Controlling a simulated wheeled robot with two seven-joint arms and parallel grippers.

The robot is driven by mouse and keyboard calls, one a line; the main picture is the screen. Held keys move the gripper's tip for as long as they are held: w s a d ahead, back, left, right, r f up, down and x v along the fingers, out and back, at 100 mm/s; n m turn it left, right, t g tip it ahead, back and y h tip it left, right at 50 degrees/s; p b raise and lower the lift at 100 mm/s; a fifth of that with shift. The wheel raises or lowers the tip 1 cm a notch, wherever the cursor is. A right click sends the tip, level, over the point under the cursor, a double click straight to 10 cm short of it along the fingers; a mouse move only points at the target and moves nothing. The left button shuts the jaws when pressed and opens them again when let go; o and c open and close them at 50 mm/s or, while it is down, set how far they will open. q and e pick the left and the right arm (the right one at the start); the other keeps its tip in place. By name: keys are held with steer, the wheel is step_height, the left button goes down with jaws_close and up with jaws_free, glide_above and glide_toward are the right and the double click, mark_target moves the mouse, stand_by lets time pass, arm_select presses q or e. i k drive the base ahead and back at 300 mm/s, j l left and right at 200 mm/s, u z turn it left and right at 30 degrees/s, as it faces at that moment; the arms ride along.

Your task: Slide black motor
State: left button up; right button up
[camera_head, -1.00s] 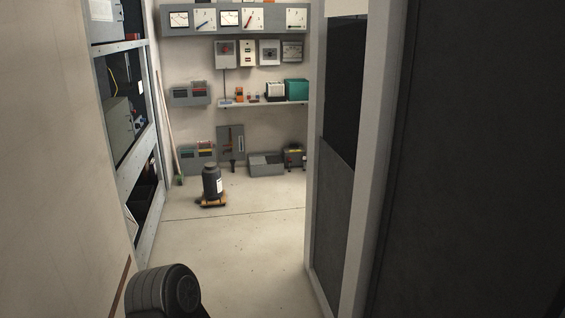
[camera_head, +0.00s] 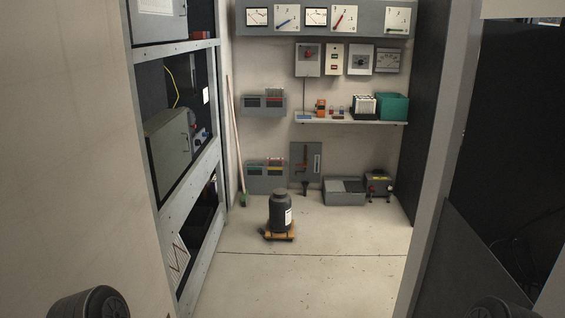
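The black motor (camera_head: 280,211) looks like a dark upright cylinder with a narrower top and a white label on its right side. It stands on a small yellow-brown base (camera_head: 279,235) on the floor, in the middle of the room ahead. Rounded dark parts of my own arms show at the bottom left and bottom right corners. Neither of my grippers is in the picture, and nothing of mine is near the motor.
Open racks (camera_head: 185,150) line the left side, and a grey frame post (camera_head: 440,150) stands at the right. A shelf (camera_head: 350,121) and grey boxes (camera_head: 344,191) are at the back wall. The floor (camera_head: 310,275) before the motor is clear.

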mark_target(280, 225)
steer(key=i, duration=2.65)
steer(key=i+l, duration=0.25)
steer(key=i, duration=0.2)
steer(key=i+l, duration=0.25)
steer(key=i, duration=0.15)
steer(key=i+l, duration=0.25)
steer(key=i, duration=0.2)
steer(key=i+l, duration=0.25)
steer(key=i, duration=0.2)
steer(key=i+l, duration=0.25)
steer(key=i, duration=0.15)
